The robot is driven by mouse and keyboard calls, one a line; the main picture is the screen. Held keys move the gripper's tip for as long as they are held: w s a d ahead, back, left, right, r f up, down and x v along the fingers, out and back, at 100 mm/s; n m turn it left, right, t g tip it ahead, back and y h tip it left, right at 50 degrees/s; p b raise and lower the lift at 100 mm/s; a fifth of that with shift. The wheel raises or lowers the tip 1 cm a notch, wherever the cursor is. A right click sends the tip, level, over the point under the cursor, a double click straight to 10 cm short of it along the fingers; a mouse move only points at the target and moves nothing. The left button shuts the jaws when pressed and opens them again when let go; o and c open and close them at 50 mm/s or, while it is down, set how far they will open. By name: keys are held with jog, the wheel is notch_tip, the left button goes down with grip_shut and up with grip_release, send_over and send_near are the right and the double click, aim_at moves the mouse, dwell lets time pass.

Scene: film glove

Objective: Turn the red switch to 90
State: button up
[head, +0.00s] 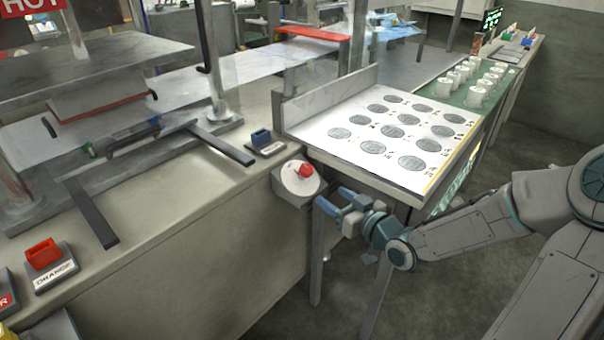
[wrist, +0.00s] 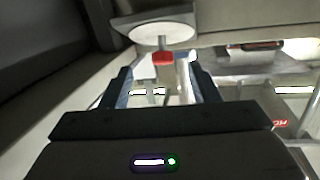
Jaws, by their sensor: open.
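The red switch (head: 306,170) is a small red knob on a round white dial plate (head: 294,181), on a grey box fixed to the counter's edge. My gripper (head: 330,203) is just right of and below the dial in the head view, apart from the knob. In the wrist view, the red knob (wrist: 163,57) sticks out from the white dial (wrist: 161,33), ahead of my gripper (wrist: 163,78). It appears between the two fingertips from that side. The fingers are spread with nothing held. The dial's markings are too small to read.
A white table (head: 350,163) with several round grey plates stands just right of the dial. A blue switch (head: 262,138) sits on the counter behind the dial. A red switch labelled ORANGE (head: 43,254) is at the left. Open floor lies in front of the counter.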

aim_at(302, 168)
jog(key=shift+t+y, duration=0.3)
jog(key=shift+y, duration=0.1)
jog(key=x, duration=0.4)
jog(key=r+b+x, duration=0.1)
jog(key=x, duration=0.8)
jog(key=shift+w+a+r+b, duration=0.15)
jog(key=shift+w+a+b, duration=0.15)
jog(key=shift+b, duration=0.1)
jog(key=c, duration=1)
